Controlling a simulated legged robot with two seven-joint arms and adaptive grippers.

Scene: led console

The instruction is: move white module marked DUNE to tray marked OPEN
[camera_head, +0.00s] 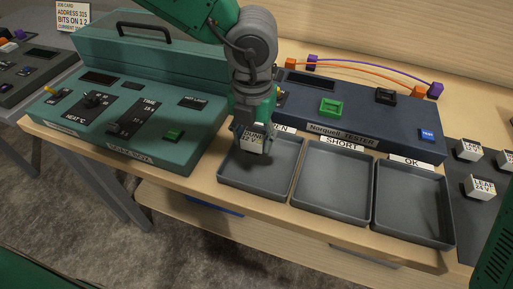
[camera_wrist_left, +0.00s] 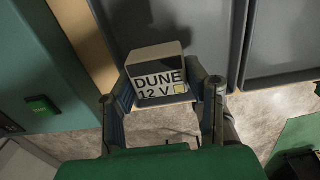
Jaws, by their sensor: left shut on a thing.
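My left gripper (camera_head: 250,132) points down over the leftmost grey tray (camera_head: 262,180) and is shut on the white module marked DUNE (camera_head: 254,145). In the left wrist view the module (camera_wrist_left: 160,85) sits between the two fingers, with "DUNE 12 V" and a small yellow square facing the camera. The module is at the back part of the tray; I cannot tell whether it touches the tray floor. The label behind this tray is partly hidden by my arm, and only its end, "EN", shows. My right gripper is not in view.
Trays marked SHORT (camera_head: 332,185) and OK (camera_head: 412,205) stand to the right. The blue Norquell tester (camera_head: 360,118) is behind them. Other white modules (camera_head: 480,186) lie on a dark surface at far right.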

